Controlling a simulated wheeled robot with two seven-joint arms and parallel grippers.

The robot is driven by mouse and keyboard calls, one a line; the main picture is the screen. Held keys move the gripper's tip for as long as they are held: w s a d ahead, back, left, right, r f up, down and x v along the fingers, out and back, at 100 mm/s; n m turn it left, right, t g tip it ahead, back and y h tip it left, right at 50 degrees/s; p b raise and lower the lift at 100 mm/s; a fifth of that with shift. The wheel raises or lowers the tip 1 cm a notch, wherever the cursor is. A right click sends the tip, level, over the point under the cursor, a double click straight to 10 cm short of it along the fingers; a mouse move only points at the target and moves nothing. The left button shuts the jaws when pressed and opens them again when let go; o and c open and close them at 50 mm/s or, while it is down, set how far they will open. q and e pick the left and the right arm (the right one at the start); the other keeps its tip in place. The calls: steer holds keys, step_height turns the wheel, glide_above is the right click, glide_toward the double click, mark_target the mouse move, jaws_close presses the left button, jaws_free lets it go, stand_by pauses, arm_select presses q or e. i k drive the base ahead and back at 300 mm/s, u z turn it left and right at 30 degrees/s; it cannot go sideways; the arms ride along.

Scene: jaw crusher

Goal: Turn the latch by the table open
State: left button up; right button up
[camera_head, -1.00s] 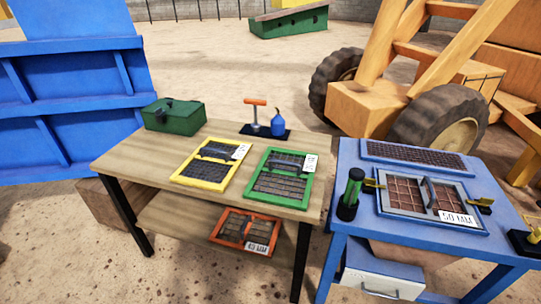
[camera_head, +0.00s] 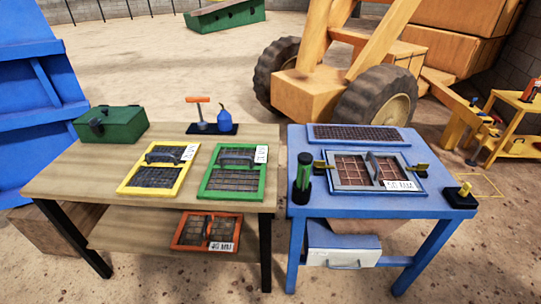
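A grey-framed screen (camera_head: 352,172) marked 50 MM lies on the blue stand (camera_head: 440,203). A small yellow latch (camera_head: 320,165) is at its left edge, on the side nearer the wooden table (camera_head: 60,182). Another yellow latch (camera_head: 421,167) is at its right edge. Both latches are small here, and I cannot tell exactly how each is turned. Neither of my grippers is in view.
A green cylinder (camera_head: 303,172) stands just left of the left latch. A black block with a yellow top (camera_head: 464,193) sits at the stand's right corner. Yellow and green screens (camera_head: 158,168) (camera_head: 234,172) lie on the wooden table. A yellow cart (camera_head: 520,145) stands far right.

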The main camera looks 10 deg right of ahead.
mark_target(319, 164)
steer(key=z, duration=1.15)
steer(key=k, duration=0.4)
steer(key=z, duration=0.6)
